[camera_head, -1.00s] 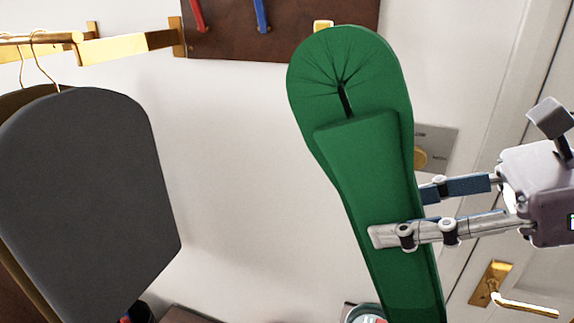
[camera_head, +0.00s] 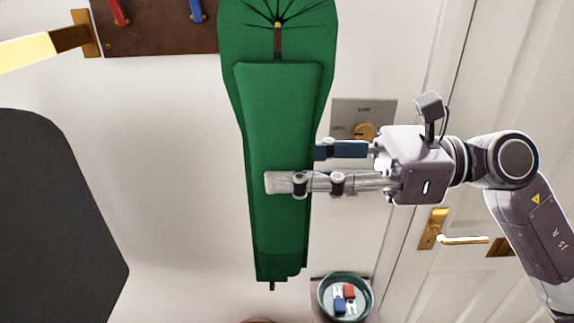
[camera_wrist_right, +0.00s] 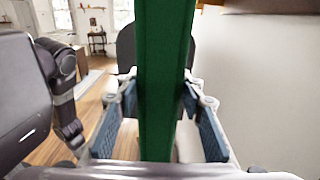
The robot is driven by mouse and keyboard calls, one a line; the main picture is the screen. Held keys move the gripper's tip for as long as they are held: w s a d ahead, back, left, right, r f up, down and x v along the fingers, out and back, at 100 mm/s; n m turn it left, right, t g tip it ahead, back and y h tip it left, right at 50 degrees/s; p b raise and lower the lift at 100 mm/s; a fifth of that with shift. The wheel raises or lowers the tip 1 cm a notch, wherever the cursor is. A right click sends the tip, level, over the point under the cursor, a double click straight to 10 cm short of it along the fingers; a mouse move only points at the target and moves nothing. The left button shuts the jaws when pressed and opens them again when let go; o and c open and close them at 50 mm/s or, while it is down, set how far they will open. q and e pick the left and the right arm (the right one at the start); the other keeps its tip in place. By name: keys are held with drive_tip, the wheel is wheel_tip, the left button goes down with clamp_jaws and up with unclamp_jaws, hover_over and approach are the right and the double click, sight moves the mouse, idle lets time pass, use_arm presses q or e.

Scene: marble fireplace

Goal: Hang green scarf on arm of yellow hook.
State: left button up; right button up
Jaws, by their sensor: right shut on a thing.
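The green scarf (camera_head: 280,140) hangs upright in the middle of the head view, with a gathered top and a narrow slit below the gathers. My right gripper (camera_head: 300,166) comes from the right and is shut on the scarf's lower half, one finger in front and the other behind. The right wrist view shows the scarf (camera_wrist_right: 163,60) as a green band between the fingers. The scarf's top covers the right part of the rack board. A small yellowish bit shows in the slit; I cannot tell whether the yellow hook passes through. My left gripper is not seen.
The brown rack board (camera_head: 150,35) carries a red hook (camera_head: 119,12) and a blue hook (camera_head: 196,10). A brass bar (camera_head: 30,52) and a dark grey hanging panel (camera_head: 50,210) are at left. A bowl (camera_head: 345,298) stands below; a door with a brass handle (camera_head: 462,239) is at right.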

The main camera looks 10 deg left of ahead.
drive_tip(key=shift+w+a+r, duration=0.1)
drive_tip(key=shift+w+a, duration=0.25)
drive_tip(key=shift+w, duration=0.15)
drive_tip(key=shift+w+a+p, duration=0.1)
drive_tip(key=shift+w+p, duration=0.3)
drive_tip(key=shift+w, duration=0.1)
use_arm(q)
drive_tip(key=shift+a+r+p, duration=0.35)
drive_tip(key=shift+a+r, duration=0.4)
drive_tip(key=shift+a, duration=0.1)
use_arm(e)
drive_tip(key=shift+w+a+f, duration=0.1)
drive_tip(key=shift+w, duration=0.4)
drive_tip(key=shift+w+a+f, duration=0.1)
drive_tip(key=shift+w, duration=0.35)
use_arm(q)
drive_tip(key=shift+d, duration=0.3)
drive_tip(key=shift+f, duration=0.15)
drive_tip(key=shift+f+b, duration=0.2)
drive_tip(key=shift+b, duration=0.15)
use_arm(e)
drive_tip(key=shift+d+r, duration=0.1)
drive_tip(key=shift+w, duration=0.1)
